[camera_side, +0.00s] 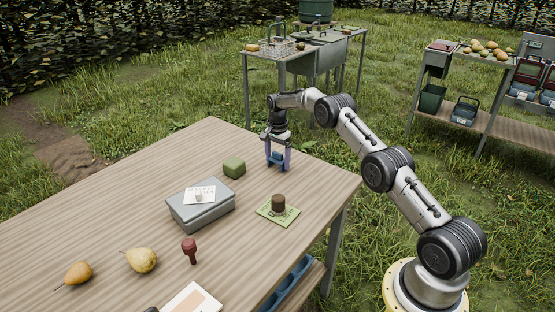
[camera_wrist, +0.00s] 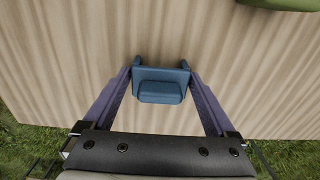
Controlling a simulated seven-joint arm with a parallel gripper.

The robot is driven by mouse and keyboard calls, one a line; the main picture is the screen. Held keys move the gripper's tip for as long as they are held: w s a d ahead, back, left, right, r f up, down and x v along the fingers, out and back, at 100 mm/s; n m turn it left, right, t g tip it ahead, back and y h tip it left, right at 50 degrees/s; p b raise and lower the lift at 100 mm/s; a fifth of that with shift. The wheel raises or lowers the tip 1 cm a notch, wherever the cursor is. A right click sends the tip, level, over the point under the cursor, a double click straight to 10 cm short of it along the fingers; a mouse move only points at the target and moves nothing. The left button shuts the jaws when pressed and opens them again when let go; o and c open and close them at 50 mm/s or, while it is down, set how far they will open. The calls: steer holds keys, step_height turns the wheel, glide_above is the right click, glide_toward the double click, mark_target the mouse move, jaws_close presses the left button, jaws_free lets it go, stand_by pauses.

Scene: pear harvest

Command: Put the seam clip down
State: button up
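A blue clip-like piece, which I take to be the seam clip (camera_side: 277,157), is between the purple fingers of my gripper (camera_side: 277,167) near the far right edge of the wooden table. In the wrist view the clip (camera_wrist: 160,91) spans the gap, with a finger of my gripper (camera_wrist: 160,74) against each side. My gripper points down and is shut on it. The clip is low over the table; I cannot tell if it touches the wood.
A grey box (camera_side: 201,210) with papers, a red stamp (camera_side: 190,250) and two pears (camera_side: 141,260) are nearer. Bare wood surrounds the clip.

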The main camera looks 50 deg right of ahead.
mark_target(277, 153)
steer(key=shift+o, duration=0.2)
step_height(277, 153, up, 13)
steer(key=shift+f, duration=0.2)
steer(key=s+a+r+n+t, duration=0.1)
steer(key=s+a+r+n, duration=0.3)
steer(key=s+a+r, duration=0.5)
steer(key=s+a+r+n+t, duration=0.2)
steer(key=s+a+r+n, duration=0.2)
steer(key=a+r, duration=0.5)
steer(key=s+a+r+n+t, duration=0.1)
steer(key=s+a+r+n, duration=0.15)
steer(key=s, duration=0.55)
steer(key=s+a+r+n, duration=0.1)
steer(key=s+a+n, duration=0.2)
steer(key=s, duration=0.5)
steer(key=s+a+f+n+t, duration=0.1)
steer(key=s+f+n, duration=0.3)
steer(key=s, duration=0.8)
step_height(277, 153, down, 3)
steer(key=shift+s+a+r+t, duration=0.1)
steer(key=shift+s+a+t, duration=0.2)
steer(key=shift+a, duration=0.4)
